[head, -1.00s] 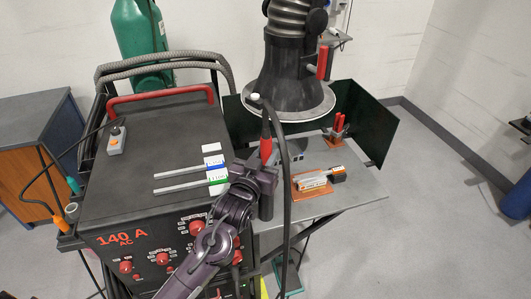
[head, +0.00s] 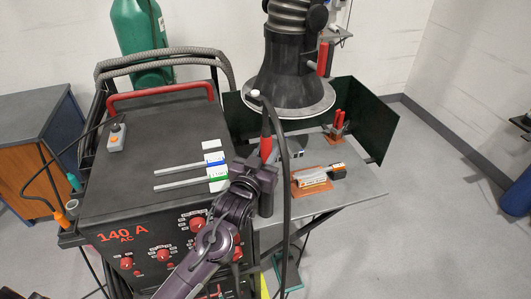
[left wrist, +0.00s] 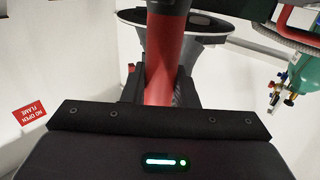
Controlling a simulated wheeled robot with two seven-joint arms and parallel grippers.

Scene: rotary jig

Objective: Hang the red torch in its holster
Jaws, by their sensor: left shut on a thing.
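The red torch (head: 265,148) stands roughly upright in the head view, with a dark upper part and a white tip on top. A black cable loops from its top down to the right. My left gripper (head: 257,172) is shut on the torch; its fingertips are mostly hidden. In the left wrist view the torch's red shaft (left wrist: 163,65) rises straight up in front of the gripper. A dark upright tube (head: 266,204), apparently the holster, shows just below the gripper beside the welding machine. Whether the torch's lower end is inside it is hidden. My right gripper is not in view.
The welding machine (head: 130,195) fills the left, with rods and labelled tags on top. The grey bench (head: 340,195) to the right carries an orange-based block (head: 311,188) and a red-handled tool (head: 338,122). A fume hood (head: 288,85) hangs close behind the torch.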

